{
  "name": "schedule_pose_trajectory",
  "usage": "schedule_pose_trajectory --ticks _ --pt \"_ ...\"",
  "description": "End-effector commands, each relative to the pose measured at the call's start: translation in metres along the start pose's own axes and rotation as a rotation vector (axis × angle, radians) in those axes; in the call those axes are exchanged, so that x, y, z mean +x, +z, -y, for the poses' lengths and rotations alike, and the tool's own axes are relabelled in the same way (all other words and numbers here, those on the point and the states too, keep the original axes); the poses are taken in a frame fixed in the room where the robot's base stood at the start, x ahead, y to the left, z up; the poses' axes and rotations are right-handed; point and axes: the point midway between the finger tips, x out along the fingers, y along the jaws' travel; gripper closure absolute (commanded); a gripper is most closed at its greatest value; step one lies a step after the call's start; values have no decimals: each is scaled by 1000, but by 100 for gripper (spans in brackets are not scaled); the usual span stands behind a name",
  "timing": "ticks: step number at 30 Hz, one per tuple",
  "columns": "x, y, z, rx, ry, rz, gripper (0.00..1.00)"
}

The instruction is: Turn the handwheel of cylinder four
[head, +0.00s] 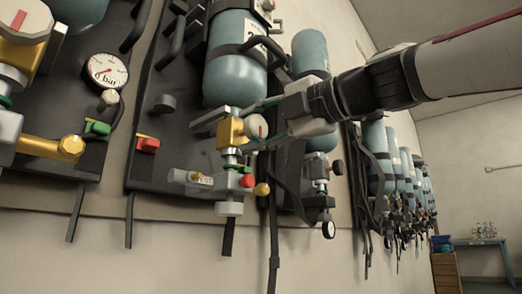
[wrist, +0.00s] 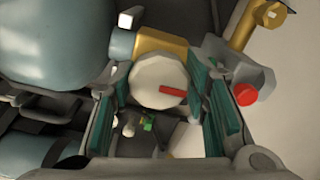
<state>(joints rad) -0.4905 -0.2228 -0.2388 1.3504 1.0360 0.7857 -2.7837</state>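A pale faceted handwheel (head: 257,128) with a red mark sits on a yellow brass valve (head: 230,134) below a blue cylinder (head: 235,72). The number on this cylinder's label is only partly readable. My gripper (head: 255,126) reaches in from the right, with one finger above the handwheel and one below it. In the wrist view the handwheel (wrist: 158,82) lies between the green finger pads of my gripper (wrist: 163,88), its red mark pointing right.
A red knob (head: 247,181) and a yellow fitting (head: 262,190) sit just below the valve. A pressure gauge (head: 107,70) and another set with a larger handwheel (head: 25,20) are at left. More cylinders (head: 390,160) line the wall at right. A blue table (head: 480,243) stands far back.

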Motion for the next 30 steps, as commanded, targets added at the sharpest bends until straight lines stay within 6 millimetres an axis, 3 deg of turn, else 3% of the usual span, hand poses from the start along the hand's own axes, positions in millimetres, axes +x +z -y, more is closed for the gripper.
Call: schedule_pose_trajectory --ticks 14,30 --pt "-7 0 -1 0 1 -1 40" --pt "-102 0 -1 0 2 -1 40"
